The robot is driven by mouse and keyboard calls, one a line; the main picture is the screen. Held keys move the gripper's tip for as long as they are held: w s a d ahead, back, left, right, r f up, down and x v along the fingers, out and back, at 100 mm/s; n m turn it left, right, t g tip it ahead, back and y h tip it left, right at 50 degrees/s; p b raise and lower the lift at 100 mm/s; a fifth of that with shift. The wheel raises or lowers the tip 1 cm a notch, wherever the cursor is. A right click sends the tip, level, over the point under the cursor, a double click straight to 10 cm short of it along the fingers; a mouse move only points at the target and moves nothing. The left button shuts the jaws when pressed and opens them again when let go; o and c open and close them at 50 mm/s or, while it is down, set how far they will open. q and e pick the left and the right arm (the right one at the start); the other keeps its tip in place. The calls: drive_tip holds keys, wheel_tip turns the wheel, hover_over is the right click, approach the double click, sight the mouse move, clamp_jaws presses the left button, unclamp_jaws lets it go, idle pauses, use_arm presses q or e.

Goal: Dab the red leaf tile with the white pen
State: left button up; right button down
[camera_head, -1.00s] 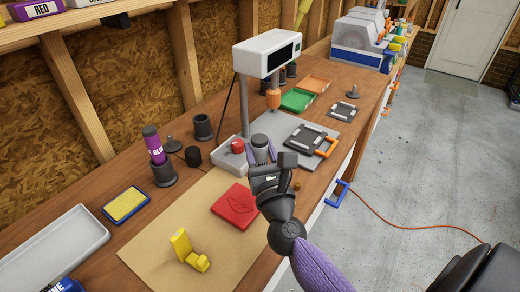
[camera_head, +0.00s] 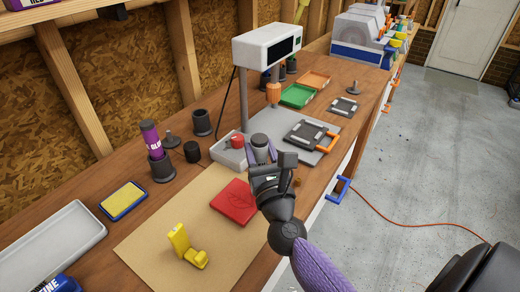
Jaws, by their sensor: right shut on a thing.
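The red leaf tile (camera_head: 234,202) lies flat on a tan sheet on the bench, its leaf outline hard to make out. My right gripper (camera_head: 261,150) is just beyond and right of the tile, its purple fingers shut around a grey-ended cylinder (camera_head: 260,141). This appears to be the white pen; its body and tip are mostly hidden, so I cannot tell whether it touches anything. My left gripper is not in view.
The tan sheet (camera_head: 160,240) also bears a yellow bracket (camera_head: 186,246). Behind my gripper stand a light tray with a red knob (camera_head: 237,141) and a white-headed machine (camera_head: 266,46). A purple bottle (camera_head: 151,140) stands in a dark cup. A yellow pad (camera_head: 124,200) lies left.

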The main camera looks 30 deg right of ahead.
sight(260, 140)
drive_tip(key=shift+f, duration=0.35)
drive_tip(key=shift+r, duration=0.5)
idle(2.1)
wheel_tip(260, 140, up, 5)
drive_tip(key=p, duration=0.5)
drive_tip(key=shift+r+p, duration=0.1)
drive_tip(key=shift+p, duration=0.2)
